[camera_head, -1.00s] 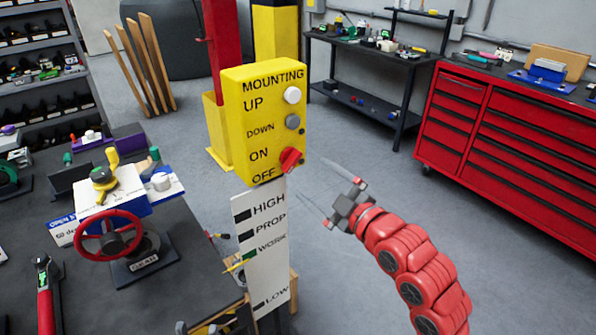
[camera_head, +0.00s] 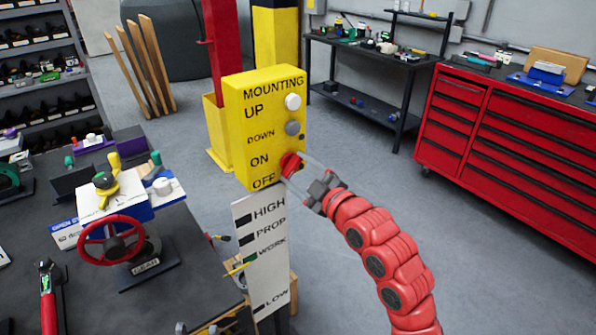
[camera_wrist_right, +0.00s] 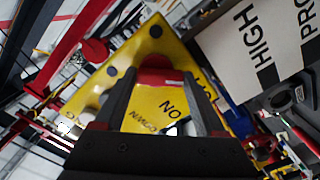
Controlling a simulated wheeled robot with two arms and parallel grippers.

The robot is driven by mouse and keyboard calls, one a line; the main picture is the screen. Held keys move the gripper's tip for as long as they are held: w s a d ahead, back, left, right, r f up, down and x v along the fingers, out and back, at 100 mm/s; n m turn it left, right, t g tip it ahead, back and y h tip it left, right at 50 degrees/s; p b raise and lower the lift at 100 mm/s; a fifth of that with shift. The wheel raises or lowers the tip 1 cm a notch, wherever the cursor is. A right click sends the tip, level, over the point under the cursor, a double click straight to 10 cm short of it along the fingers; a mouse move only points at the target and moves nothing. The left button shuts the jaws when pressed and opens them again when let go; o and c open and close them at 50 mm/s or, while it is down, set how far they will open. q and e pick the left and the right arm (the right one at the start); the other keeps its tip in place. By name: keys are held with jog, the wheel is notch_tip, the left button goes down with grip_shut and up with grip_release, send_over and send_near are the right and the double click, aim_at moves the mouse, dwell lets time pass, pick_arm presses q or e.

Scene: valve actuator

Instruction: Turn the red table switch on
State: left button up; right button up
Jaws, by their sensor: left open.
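The red switch (camera_head: 289,165) is a round knob low on the front of the yellow control box (camera_head: 262,130), beside the ON and OFF labels. Which label it points to cannot be read. My right gripper (camera_head: 293,166) is at the knob, with one finger above it and one below. In the right wrist view the red knob (camera_wrist_right: 158,76) sits between the two dark fingertips, and the yellow face shows between the fingers. The fingers look spread, and contact with the knob cannot be made out. My left gripper is not in view.
A white label board (camera_head: 262,245) hangs below the box. A table on the left holds a red handwheel (camera_head: 110,238) and a red-handled tool (camera_head: 48,298). A red drawer cabinet (camera_head: 510,150) and a dark shelf (camera_head: 370,95) stand behind. The floor between is clear.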

jog(key=c, duration=0.6)
jog(key=shift+c, duration=0.2)
